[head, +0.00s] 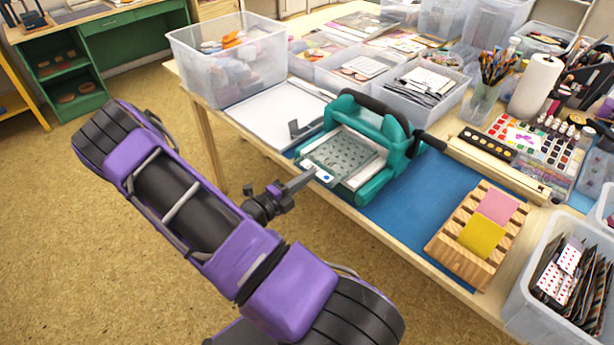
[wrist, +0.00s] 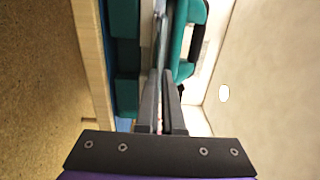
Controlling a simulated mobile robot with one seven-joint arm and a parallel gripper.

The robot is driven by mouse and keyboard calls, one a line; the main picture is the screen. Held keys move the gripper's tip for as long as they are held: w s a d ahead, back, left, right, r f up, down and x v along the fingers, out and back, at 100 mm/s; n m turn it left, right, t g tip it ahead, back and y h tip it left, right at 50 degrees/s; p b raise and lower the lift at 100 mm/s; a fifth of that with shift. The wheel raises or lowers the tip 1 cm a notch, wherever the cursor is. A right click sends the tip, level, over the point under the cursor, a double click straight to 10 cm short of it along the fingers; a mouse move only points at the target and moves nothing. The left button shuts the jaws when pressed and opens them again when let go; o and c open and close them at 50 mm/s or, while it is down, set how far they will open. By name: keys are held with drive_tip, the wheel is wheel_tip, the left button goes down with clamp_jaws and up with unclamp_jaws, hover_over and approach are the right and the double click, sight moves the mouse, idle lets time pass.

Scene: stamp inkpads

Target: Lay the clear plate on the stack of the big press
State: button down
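The big press (head: 398,160) is teal with a dark handle and stands on the table. A grey see-through plate with dots, the clear plate (head: 345,152), is over the press's bed, above the pale stack (head: 368,173). My gripper (head: 310,175) reaches in from the left and is shut on the plate's near edge, beside a white tab with a blue dot. In the wrist view, the fingers (wrist: 162,100) pinch the plate, seen edge-on as a thin strip (wrist: 164,48), with teal press parts on both sides. I cannot tell whether the plate touches the stack.
A wooden rack (head: 460,255) with pink and yellow pads stands at the front right. A clear bin (head: 225,70) and a white board (head: 270,115) are left of the press.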

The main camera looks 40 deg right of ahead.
drive_tip(key=c, duration=1)
unclamp_jaws()
drive_tip(key=a+p, duration=0.1)
drive_tip(key=a, duration=0.4)
drive_tip(key=shift+s, duration=0.2)
drive_tip(key=shift+a, duration=0.15)
